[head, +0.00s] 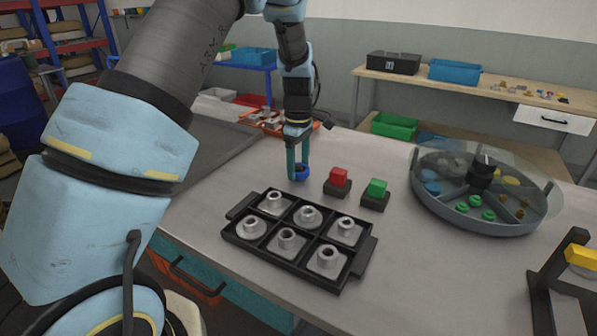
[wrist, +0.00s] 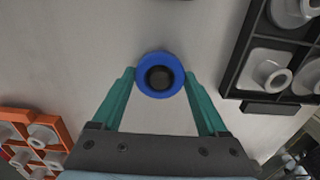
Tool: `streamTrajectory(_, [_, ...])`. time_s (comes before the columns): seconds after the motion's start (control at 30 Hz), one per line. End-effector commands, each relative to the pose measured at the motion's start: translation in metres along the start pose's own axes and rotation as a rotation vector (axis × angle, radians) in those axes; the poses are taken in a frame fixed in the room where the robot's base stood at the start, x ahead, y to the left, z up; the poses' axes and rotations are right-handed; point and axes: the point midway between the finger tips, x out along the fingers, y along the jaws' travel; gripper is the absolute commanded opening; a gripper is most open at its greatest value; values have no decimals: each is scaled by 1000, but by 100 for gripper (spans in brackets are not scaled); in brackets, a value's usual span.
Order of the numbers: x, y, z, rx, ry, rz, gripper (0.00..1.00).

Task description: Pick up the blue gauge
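The blue gauge (wrist: 144,83) is a round blue ring with a dark centre. In the wrist view it lies between the tips of my gripper (wrist: 160,88), with one finger close on each side. The fingers are spread, and small gaps seem to show beside the ring. In the head view the gauge (head: 303,172) sits on the grey table, partly hidden by the teal fingers of my gripper (head: 297,174), which points straight down over it.
A black tray (head: 297,258) with several grey flanged parts lies in front. A red button block (head: 338,181) and a green button block (head: 375,194) stand to the right. A round tank (head: 485,215) is further right. An orange tray (wrist: 60,122) lies behind.

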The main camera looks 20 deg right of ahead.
Motion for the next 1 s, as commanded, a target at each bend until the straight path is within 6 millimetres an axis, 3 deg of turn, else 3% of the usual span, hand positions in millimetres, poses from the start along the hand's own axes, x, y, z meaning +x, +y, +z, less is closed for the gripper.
streamTrajectory(0.07, [0,0,0,0,0,0,66])
streamTrajectory(0.63, [0,0,0,0,0,1,2])
streamTrajectory(0.87, [-2,1,0,0,0,2,2])
streamTrajectory(1.0, [-13,1,0,0,1,5,2])
